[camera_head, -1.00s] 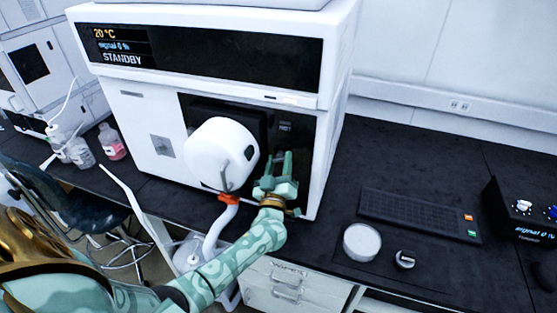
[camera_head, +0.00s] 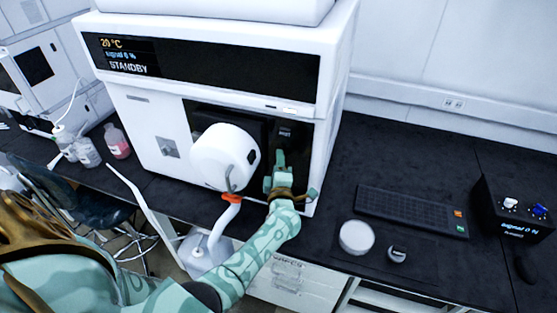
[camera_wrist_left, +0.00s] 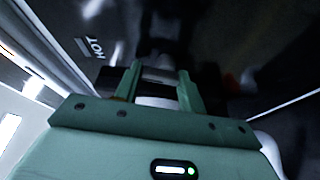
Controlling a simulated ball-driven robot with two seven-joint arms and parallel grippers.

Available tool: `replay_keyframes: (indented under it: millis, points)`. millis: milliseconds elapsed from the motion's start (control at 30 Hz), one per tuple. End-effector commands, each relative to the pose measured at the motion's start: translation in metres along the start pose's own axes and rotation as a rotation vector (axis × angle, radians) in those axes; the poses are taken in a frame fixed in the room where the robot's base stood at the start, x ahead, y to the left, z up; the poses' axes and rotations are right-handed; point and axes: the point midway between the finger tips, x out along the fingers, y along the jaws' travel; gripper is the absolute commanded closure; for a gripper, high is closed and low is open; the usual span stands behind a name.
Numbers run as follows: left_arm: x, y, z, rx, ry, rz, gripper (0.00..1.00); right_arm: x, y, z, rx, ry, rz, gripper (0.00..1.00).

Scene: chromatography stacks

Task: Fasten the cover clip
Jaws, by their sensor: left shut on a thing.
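My left gripper (camera_head: 279,163) is in front of the dark recess panel of the white instrument (camera_head: 163,122), just right of the round white housing (camera_head: 222,155). In the wrist view its two green fingers (camera_wrist_left: 160,75) reach toward the dark panel, with a dark piece (camera_wrist_left: 160,88) between them. The gripper is shut on this piece, which appears to be the cover clip. Its shape is mostly hidden by the fingers and shadow, and I cannot tell how it sits. My right gripper is not in view.
A "HOT" label (camera_wrist_left: 92,47) is beside the fingers. A white hose with an orange collar (camera_head: 231,197) hangs below the housing. A keyboard (camera_head: 411,209), a round white dish (camera_head: 356,237) and a control box (camera_head: 515,205) are on the black bench to the right.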

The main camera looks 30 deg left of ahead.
Motion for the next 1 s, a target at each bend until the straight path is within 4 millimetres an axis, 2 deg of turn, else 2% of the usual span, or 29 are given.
replay_keyframes:
  millis: [100, 400, 933, 967, 1000]
  points:
    - [-0.001, 0.001, 0.0, -0.063, 0.0, -0.029, 0.83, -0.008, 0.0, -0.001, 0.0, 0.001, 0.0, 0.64]
    - [0.0, 0.0, -0.001, -0.158, 0.0, -0.068, 0.83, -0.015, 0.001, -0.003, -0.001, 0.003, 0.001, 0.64]
    - [0.0, -0.001, -0.001, -0.177, 0.0, -0.076, 0.83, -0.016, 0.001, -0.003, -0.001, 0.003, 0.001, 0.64]
    - [0.0, -0.001, -0.001, -0.177, 0.001, -0.076, 0.52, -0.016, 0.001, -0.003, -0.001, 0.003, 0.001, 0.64]
    - [0.0, -0.001, -0.001, -0.177, 0.001, -0.076, 0.41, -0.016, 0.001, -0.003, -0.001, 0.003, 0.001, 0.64]
